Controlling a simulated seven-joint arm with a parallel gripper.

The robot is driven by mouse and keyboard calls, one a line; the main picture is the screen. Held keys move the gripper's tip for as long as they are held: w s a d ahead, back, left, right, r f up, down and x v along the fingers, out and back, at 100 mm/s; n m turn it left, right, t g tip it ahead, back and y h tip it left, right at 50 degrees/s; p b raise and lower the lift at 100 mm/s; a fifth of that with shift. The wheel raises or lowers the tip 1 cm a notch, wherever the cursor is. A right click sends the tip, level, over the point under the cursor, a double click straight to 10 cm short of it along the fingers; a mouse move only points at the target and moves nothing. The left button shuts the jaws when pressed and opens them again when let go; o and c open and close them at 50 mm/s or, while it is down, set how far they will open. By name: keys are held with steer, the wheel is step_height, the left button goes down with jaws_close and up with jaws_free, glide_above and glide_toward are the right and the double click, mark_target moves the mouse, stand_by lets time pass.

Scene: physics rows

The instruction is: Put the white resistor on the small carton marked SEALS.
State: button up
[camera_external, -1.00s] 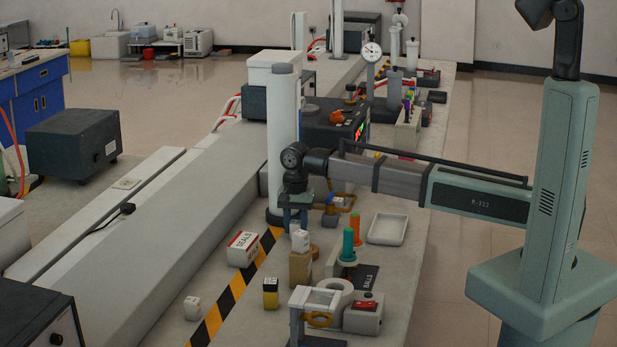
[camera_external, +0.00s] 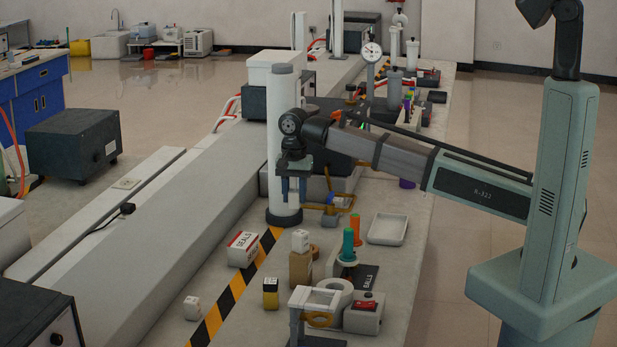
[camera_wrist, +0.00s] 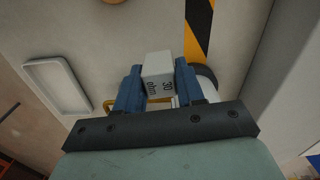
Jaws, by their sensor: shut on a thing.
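My gripper (camera_external: 293,200) is raised in front of the white column, and it also shows in the wrist view (camera_wrist: 160,90). Its blue fingers are shut on the white resistor (camera_wrist: 158,66), a pale block marked "30 ohm". In the external view the held resistor is hard to make out against the white column. The small carton marked SEALS (camera_external: 242,249), white with red edges, sits on the bench left of the striped tape. My gripper is above and to the right of it.
A tan block with a white block on top (camera_external: 301,264) stands below my gripper. The white column (camera_external: 283,130) is close behind. A yellow-black block (camera_external: 270,294), a small white block (camera_external: 192,308), green and orange pegs and a shallow tray (camera_external: 388,229) stand around.

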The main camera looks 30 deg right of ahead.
steer(key=s+a+r+n, duration=0.1)
steer(key=s+a+r, duration=0.1)
steer(key=a, duration=0.4)
steer(key=s+a+r+n, duration=0.1)
steer(key=s+a+r, duration=0.15)
steer(key=a, duration=0.35)
steer(key=r, duration=0.2)
glide_above(243, 240)
steer(key=shift+w+f+m, duration=0.1)
steer(key=shift+f+m, duration=0.7)
steer(key=shift+f, duration=1.7)
steer(key=shift+f+m, duration=0.8)
steer(key=shift+f, duration=1.7)
steer(key=shift+f, duration=0.15)
steer(key=o, duration=1)
step_height(243, 240, up, 12)
steer(key=shift+r, duration=0.2)
